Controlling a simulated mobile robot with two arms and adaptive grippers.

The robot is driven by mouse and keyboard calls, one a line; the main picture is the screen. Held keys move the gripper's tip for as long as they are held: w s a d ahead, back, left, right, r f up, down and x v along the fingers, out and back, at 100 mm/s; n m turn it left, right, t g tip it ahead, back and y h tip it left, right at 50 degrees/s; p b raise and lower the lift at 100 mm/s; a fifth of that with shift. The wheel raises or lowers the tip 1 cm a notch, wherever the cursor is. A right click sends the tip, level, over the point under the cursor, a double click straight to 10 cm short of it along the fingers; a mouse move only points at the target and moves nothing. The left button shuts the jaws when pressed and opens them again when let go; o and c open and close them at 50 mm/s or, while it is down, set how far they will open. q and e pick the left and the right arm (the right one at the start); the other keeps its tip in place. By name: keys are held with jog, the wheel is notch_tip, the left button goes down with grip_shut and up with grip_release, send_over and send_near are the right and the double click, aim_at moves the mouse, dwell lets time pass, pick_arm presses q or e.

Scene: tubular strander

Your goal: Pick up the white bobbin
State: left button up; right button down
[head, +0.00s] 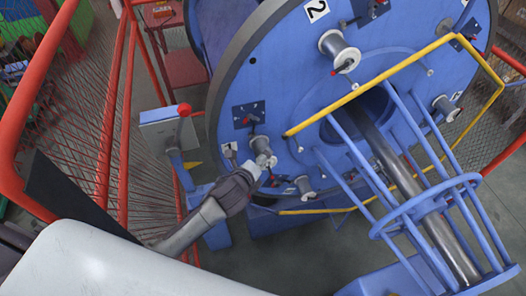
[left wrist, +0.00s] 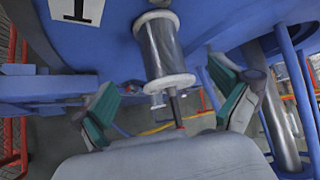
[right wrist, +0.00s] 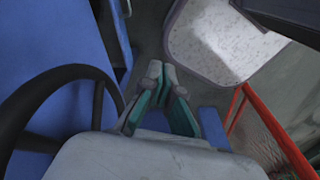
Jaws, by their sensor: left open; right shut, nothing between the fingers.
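A white bobbin with a grey wound middle (left wrist: 162,48) sits on the blue wheel face beside a "1" label, shown in the left wrist view. In the head view this bobbin (head: 261,146) is at the wheel's lower left, partly covered by my gripper. My left gripper (left wrist: 166,92) is open, its teal-padded fingers spread to either side of the bobbin's near end. It also shows in the head view (head: 264,168). A dark spindle sticks out of the bobbin's near flange. My right gripper (right wrist: 160,78) is shut and empty, away from the bobbins.
Other bobbins (head: 340,51) sit on the large blue wheel (head: 282,75). A yellow rail (head: 370,83) and blue bar cage (head: 428,205) stand to the right. Red fencing (head: 112,110) and a grey control box (head: 168,130) are left. A black ring (right wrist: 30,100) is near my right gripper.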

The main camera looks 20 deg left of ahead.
pick_arm(q)
jog(key=shift+x, duration=1)
jog(key=b+x, duration=0.2)
jog(key=x, duration=0.1)
jog(key=shift+w+d+f, duration=0.15)
jog(key=shift+w+d, duration=0.05)
jog(key=shift+w, duration=0.1)
jog(key=shift+w+f, duration=0.1)
jog(key=shift+w, duration=0.25)
jog(key=shift+s, duration=0.1)
jog(key=shift+c, duration=1)
jog(key=shift+s, duration=0.15)
jog(key=c, duration=1.6)
jog(key=shift+r, duration=0.25)
pick_arm(e)
jog(key=shift+w+f, duration=0.1)
jog(key=shift+f, duration=0.75)
